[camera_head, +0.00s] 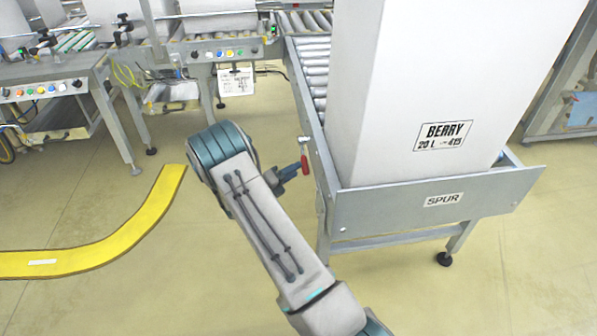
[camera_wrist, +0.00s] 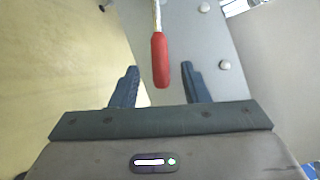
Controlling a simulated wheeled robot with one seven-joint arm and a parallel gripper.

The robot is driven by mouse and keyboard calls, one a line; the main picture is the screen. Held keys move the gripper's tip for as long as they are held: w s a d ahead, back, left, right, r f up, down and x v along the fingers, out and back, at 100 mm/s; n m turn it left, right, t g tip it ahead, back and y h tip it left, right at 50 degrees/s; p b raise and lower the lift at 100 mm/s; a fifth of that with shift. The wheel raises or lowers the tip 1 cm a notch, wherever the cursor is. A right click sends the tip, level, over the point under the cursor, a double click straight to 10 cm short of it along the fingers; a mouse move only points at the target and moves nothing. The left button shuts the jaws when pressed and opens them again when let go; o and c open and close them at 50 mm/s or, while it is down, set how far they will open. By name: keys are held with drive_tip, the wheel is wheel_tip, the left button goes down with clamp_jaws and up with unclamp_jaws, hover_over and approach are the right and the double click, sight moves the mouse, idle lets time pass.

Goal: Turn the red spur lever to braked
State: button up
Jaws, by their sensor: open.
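The red spur lever (camera_head: 305,164) sits on the left side of the roller conveyor marked SPUR. Its red grip hangs down from a metal rod. In the wrist view the red grip (camera_wrist: 160,62) reaches down between the two fingers, with a visible gap on each side. My gripper (camera_wrist: 158,75) is open, and its fingers stand on either side of the grip's lower end. In the head view my gripper (camera_head: 294,170) is beside the lever, partly hidden by my arm.
A tall white box labelled BERRY (camera_head: 430,90) stands on the spur conveyor (camera_head: 470,195). A yellow floor strip (camera_head: 110,240) curves at the left. Other conveyors with button panels (camera_head: 50,90) are at the back left.

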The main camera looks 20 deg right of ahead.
drive_tip(key=shift+x, duration=1.4)
